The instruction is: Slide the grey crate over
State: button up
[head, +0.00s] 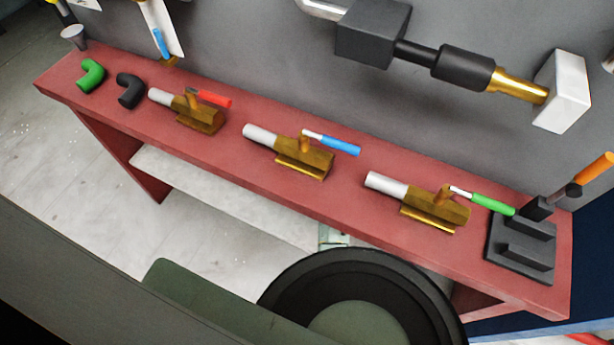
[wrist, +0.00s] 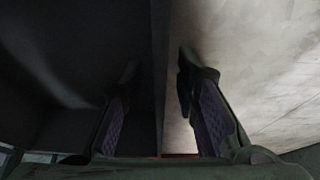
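I cannot make out a grey crate for certain in either view. In the wrist view my gripper (wrist: 158,72) is open, with its two dark fingers apart. A dark upright panel edge (wrist: 159,40) runs between the fingers, with a dark surface on the left and a pale, floor-like surface on the right. I cannot tell whether this panel is part of the crate or whether the fingers touch it. My gripper does not show in the head view; a dark round part of my arm fills the lower middle there.
A long red bench (head: 340,205) stands against a grey wall (head: 250,60). On it are several brass valves with coloured handles, a green elbow (head: 91,77), a black elbow (head: 130,90) and a dark toggle clamp (head: 522,248). Pale floor (head: 215,195) shows beneath.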

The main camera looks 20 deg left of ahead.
jog(key=shift+a+f, duration=0.25)
jog(key=shift+f, duration=0.3)
jog(key=shift+c, duration=0.5)
grip_shut()
